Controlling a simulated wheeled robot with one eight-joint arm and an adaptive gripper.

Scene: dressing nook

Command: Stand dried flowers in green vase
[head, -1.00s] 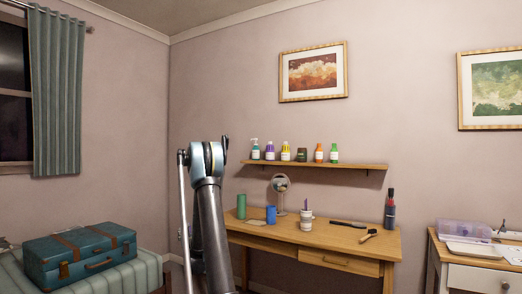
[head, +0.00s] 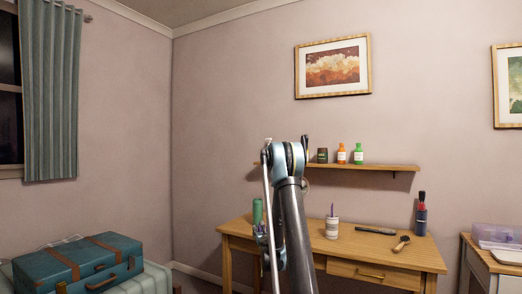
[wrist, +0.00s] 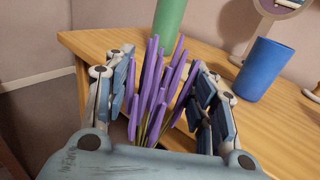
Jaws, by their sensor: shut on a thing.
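The dried flowers are a bunch of purple spikes (wrist: 158,85) on thin greenish stems, held upright between the fingers of my gripper (wrist: 165,90) in the wrist view. My gripper is shut on them. The green vase (wrist: 170,22) stands upright on the table just beyond the flower tips, its top cut off by the frame. In the head view the vase (head: 257,209) shows at the table's left end. The gripper there is mostly hidden behind my arm. The lower stems are hidden by the gripper's body.
A blue cup (wrist: 263,70) stands right of the vase on the wooden table (wrist: 285,125). A round mirror (wrist: 280,6) is behind it. A white cup (head: 332,228), a hairbrush (head: 401,243) and a dark bottle (head: 421,217) are further right. A teal suitcase (head: 80,265) is at left.

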